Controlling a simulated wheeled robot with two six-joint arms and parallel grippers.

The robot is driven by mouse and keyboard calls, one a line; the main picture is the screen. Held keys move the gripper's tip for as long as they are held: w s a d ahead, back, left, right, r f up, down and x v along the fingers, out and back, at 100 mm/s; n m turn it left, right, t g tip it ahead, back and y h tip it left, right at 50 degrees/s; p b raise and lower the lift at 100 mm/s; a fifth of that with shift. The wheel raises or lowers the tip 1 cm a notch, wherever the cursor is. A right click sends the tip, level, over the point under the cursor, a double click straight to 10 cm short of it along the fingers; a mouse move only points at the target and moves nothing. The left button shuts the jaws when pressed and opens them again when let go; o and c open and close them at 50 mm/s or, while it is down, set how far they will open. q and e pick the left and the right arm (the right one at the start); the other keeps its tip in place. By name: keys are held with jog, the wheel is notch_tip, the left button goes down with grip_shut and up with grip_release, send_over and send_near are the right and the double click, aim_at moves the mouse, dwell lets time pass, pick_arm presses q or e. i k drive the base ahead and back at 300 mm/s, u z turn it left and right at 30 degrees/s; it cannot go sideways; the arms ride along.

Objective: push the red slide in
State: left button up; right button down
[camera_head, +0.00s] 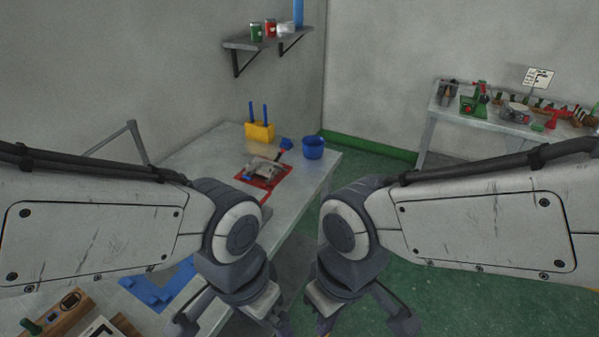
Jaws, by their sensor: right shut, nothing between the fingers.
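A red flat piece (250,180) lies on the pale work table with a grey metal block (263,168) on it.
A yellow block with blue posts (260,132) and a blue cup (313,147) stand at the table's back. A blue flat piece (158,288) lies near left. A shelf (268,39) hangs above. A second table (445,115) with several items stands at right.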

aim_at(290, 170)
jog(key=z, duration=0.05)
jog(key=k, duration=0.6)
jog(key=z, duration=0.55)
jog(key=i, duration=0.7)
jog(key=z, duration=0.6)
jog(key=i, duration=0.8)
jog(key=u, duration=0.45)
jog(key=i, duration=0.8)
jog(key=u, duration=0.5)
